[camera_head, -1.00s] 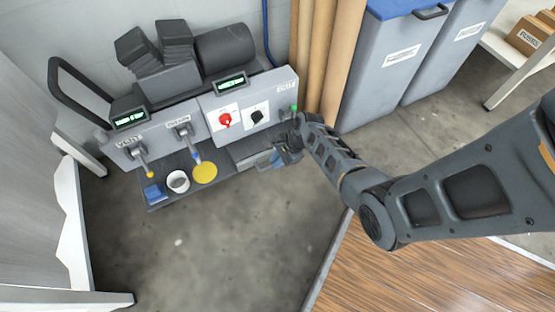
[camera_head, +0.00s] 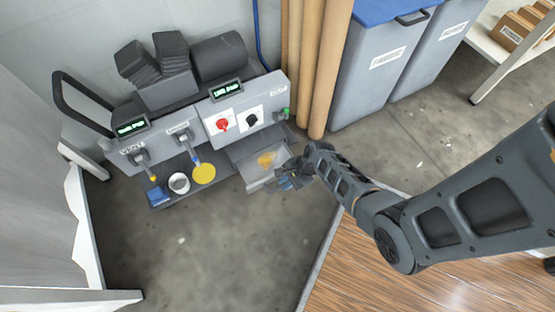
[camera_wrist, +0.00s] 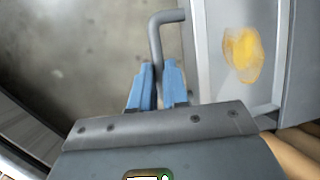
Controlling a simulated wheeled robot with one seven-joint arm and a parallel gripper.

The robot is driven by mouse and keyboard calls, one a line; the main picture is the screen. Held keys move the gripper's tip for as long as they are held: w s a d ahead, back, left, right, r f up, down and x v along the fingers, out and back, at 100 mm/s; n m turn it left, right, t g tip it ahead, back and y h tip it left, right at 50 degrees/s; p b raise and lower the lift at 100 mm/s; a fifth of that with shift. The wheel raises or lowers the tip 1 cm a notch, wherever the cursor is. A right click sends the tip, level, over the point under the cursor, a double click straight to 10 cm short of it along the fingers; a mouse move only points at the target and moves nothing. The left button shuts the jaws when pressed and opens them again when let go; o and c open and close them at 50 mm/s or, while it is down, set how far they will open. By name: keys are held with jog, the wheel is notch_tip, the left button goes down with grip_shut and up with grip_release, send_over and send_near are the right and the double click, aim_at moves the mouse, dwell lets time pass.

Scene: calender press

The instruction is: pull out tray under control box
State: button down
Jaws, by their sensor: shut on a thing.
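The control box (camera_head: 271,93) stands against the wall, with a red knob, a black knob and a small display. The grey tray (camera_head: 255,180) sticks out from under its right part and has a yellow-orange patch inside. In the wrist view the tray (camera_wrist: 203,60) lies at the right, with the yellow-orange patch (camera_wrist: 243,52) on its floor. A bent grey bar handle (camera_wrist: 156,45) stands off the tray's front. My gripper (camera_head: 285,182) is at the tray's front edge. Its blue fingers (camera_wrist: 160,84) are shut on the handle in the wrist view.
A white cup (camera_head: 179,184), a yellow disc (camera_head: 204,174) and a blue block (camera_head: 158,195) sit on the shelf left of the tray. Tall brown rolls (camera_head: 325,70) and grey bins (camera_head: 372,75) stand to the right. The floor before the tray is clear.

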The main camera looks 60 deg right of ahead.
jog(key=s+a, duration=0.1)
jog(key=s+a+p, duration=0.1)
jog(key=s, duration=0.1)
jog(key=shift+s+a, duration=0.15)
jog(key=shift+s, duration=0.05)
jog(key=c, duration=1.1)
grip_release()
jog(key=shift+p+v, duration=2.1)
jog(key=shift+v, duration=1.75)
